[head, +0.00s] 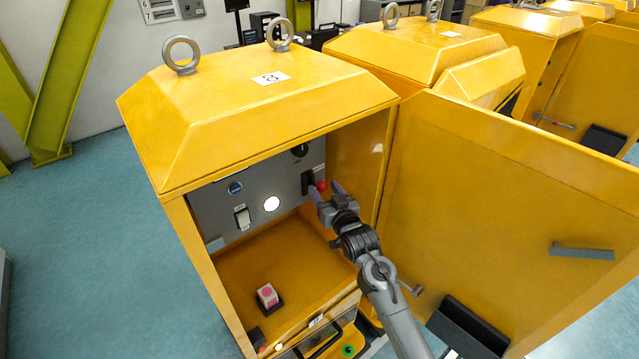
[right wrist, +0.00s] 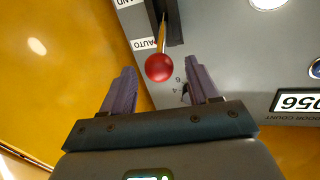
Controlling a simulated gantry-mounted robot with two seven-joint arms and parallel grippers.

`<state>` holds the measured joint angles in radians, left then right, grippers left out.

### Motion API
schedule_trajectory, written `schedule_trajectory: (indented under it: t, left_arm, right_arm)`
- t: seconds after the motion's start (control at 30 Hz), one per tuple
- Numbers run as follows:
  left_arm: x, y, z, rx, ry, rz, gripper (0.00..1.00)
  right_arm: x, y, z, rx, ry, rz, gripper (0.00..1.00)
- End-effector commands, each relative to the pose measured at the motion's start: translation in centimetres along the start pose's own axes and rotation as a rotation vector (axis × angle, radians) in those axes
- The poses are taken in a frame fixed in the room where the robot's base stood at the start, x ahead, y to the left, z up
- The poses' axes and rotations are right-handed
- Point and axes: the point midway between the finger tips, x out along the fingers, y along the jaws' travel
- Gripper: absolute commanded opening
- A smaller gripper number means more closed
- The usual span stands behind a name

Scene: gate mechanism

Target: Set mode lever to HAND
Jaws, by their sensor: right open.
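The mode lever is a thin stick with a red ball knob (head: 321,185) on the grey panel inside the open yellow cabinet. In the right wrist view the red knob (right wrist: 159,67) stands out from a black slot (right wrist: 174,22). The AUTO label (right wrist: 143,44) is beside the knob end, and a partly cut-off label ending in "AND" is farther up. My right gripper (head: 327,191) is open at the lever, its purple fingers on either side of the knob in the wrist view. Contact cannot be told. My left gripper is not in view.
The panel also has a black knob (head: 300,150), a white switch (head: 242,217) and a round white light (head: 271,203). A pink-topped block (head: 267,295) sits on the cabinet floor. The open yellow door (head: 480,200) stands to the right of my arm.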

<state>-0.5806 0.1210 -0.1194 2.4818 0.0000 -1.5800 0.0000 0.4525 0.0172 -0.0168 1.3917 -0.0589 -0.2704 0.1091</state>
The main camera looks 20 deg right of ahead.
Motion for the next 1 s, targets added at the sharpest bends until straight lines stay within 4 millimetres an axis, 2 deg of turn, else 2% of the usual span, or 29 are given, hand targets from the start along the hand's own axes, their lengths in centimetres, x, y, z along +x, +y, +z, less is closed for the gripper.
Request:
schedule_trajectory:
  t: [0.1,0.33,0.8,1.0]
  left_arm:
    - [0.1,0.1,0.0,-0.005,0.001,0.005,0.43]
    - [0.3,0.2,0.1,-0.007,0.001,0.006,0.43]
    - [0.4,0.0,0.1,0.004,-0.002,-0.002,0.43]
    - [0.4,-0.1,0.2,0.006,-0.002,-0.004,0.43]
  right_arm:
    - [1.7,0.0,0.0,0.001,-0.001,0.0,0.6]
    - [3.6,0.0,0.0,0.0,-0.001,0.0,0.6]
    - [4.3,0.0,0.0,0.0,-0.001,0.0,0.6]
    - [4.3,0.0,0.1,0.0,-0.001,0.0,0.3]
